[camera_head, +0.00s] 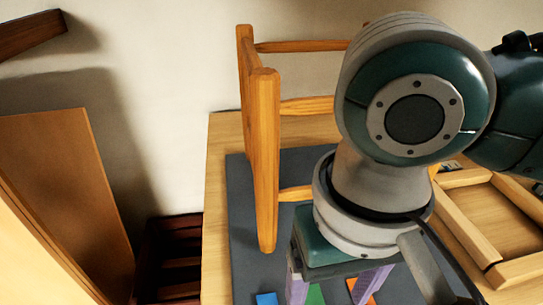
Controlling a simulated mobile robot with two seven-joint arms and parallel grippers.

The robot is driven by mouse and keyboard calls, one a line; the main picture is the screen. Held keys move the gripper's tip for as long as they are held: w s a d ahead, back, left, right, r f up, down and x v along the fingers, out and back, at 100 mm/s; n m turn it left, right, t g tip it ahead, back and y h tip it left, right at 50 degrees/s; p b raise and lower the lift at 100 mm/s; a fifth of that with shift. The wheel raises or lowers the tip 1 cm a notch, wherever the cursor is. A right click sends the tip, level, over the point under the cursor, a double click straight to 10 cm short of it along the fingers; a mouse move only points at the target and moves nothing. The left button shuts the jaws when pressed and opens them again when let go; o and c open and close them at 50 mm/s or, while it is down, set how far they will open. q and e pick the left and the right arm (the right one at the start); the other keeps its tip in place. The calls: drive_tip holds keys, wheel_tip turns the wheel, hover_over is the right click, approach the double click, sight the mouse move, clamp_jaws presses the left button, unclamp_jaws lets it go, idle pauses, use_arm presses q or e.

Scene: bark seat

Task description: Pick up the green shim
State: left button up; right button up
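The green shim (315,295) shows as a small strip at the bottom edge of the picture, lying on the dark grey mat (240,215). Most of it is cut off or hidden by my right gripper (333,290). The gripper points down above the mat, with its two purple fingers apart. The green strip shows between the fingers in the picture; I cannot tell the height gap or any contact. My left gripper is not in view.
A blue piece (267,299) lies left of the green shim, and an orange piece (363,290) lies right. An upright wooden chair frame (263,150) stands close left of my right arm. A wooden frame (465,225) lies at right. A brown panel (65,190) leans at left.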

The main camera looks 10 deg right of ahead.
sight(314, 297)
drive_tip(key=f, duration=0.3)
drive_tip(key=f+b, duration=0.1)
drive_tip(key=shift+d+f, duration=0.2)
drive_tip(key=shift+d, duration=0.15)
drive_tip(key=f, duration=0.3)
drive_tip(key=f+b, duration=0.1)
drive_tip(key=f, duration=0.1)
drive_tip(key=shift+w+d+f, duration=0.15)
drive_tip(key=shift+w+f, duration=0.1)
drive_tip(key=shift+w, duration=0.05)
clamp_jaws()
